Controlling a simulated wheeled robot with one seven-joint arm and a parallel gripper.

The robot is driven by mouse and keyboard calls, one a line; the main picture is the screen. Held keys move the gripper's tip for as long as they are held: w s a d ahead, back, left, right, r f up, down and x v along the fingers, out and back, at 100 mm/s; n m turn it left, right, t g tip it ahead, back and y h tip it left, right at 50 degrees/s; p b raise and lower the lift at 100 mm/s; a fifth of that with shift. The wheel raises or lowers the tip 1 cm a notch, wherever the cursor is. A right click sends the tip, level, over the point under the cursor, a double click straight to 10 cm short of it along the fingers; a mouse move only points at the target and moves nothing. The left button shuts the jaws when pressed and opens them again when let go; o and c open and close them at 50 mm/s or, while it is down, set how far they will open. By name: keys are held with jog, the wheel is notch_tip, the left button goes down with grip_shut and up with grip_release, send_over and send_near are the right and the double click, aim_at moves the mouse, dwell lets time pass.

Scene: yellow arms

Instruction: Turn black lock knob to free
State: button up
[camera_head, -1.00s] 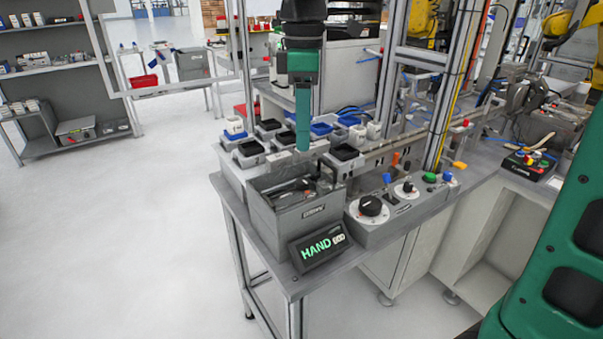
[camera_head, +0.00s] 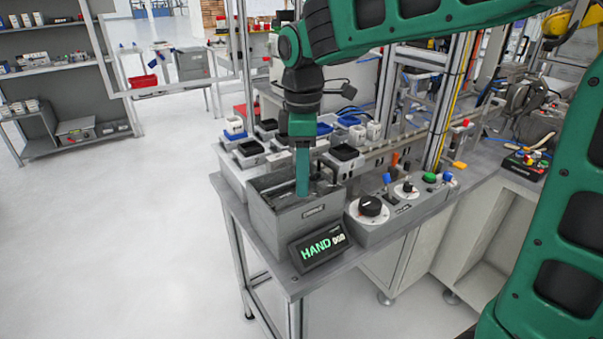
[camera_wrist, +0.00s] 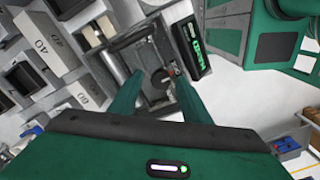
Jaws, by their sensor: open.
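My gripper (camera_head: 302,192) points down into the grey open-topped box (camera_head: 311,217) at the bench corner. In the wrist view its two green fingers (camera_wrist: 158,92) are apart, and a dark round knob-like part (camera_wrist: 160,77) inside the box shows between them. I cannot tell whether the fingers touch it. In the head view the box wall and my gripper hide that part. A large black knob (camera_head: 370,205) on a white dial and a smaller black knob (camera_head: 407,187) stand on the grey panel right of the box; my gripper is apart from both.
A display reading HAND (camera_head: 320,246) leans in front of the box. Grey bins with black and blue contents (camera_head: 249,148) stand behind it. Coloured buttons (camera_head: 430,177) sit on the panel. The floor at left is clear.

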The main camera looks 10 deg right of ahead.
jog(key=shift+c, duration=0.5)
jog(key=c, duration=0.9)
jog(key=shift+c, duration=0.2)
jog(key=m, duration=0.4)
jog(key=shift+w+r+m, duration=0.1)
jog(key=shift+m, duration=0.2)
jog(key=m, duration=0.4)
jog(key=shift+m, duration=0.3)
jog(key=m, duration=0.4)
jog(key=shift+m, duration=2.4)
